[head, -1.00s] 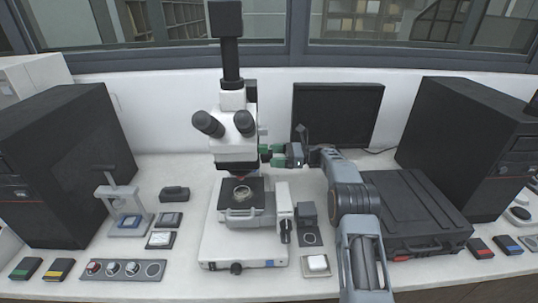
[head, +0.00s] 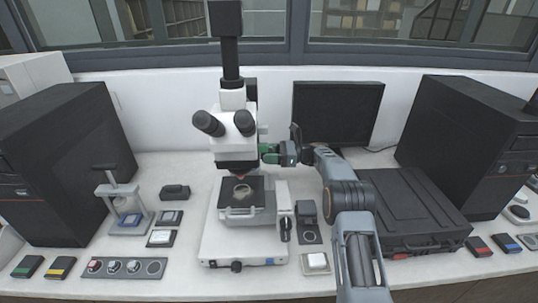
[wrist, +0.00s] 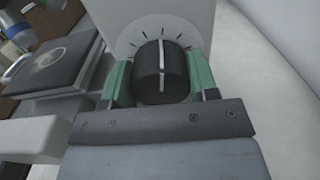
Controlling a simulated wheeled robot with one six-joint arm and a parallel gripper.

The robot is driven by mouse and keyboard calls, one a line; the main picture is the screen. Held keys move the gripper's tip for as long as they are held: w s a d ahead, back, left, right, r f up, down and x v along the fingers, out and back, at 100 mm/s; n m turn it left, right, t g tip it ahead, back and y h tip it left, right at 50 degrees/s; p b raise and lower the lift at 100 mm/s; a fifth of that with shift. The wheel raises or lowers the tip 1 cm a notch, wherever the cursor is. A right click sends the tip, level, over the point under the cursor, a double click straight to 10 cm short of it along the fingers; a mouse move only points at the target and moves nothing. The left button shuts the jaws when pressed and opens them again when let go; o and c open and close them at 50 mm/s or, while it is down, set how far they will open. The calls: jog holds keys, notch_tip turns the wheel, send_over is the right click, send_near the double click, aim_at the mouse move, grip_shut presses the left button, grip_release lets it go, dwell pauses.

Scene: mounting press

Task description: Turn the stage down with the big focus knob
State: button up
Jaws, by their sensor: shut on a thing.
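The white microscope (head: 234,145) stands mid-bench. The big focus knob (wrist: 150,75) is black with a white line, set before a pale dial with tick marks. In the wrist view its line is almost upright. My gripper (wrist: 160,82) has one green finger on each side of the knob and is shut on it. In the head view my gripper (head: 271,153) is at the right of the microscope column and hides the knob. The stage (head: 258,188) is a dark plate bearing a round sample; it also shows at left in the wrist view (wrist: 72,72).
A small black block (head: 307,212) and a white-topped block (head: 315,261) stand right of the microscope base. A black case (head: 415,205) lies right of my arm. A dark monitor (head: 337,112) stands behind. A small press (head: 122,195) stands at left.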

jog(key=shift+c, duration=1.1)
jog(key=shift+f+n+b, duration=0.1)
jog(key=shift+n+b, duration=0.2)
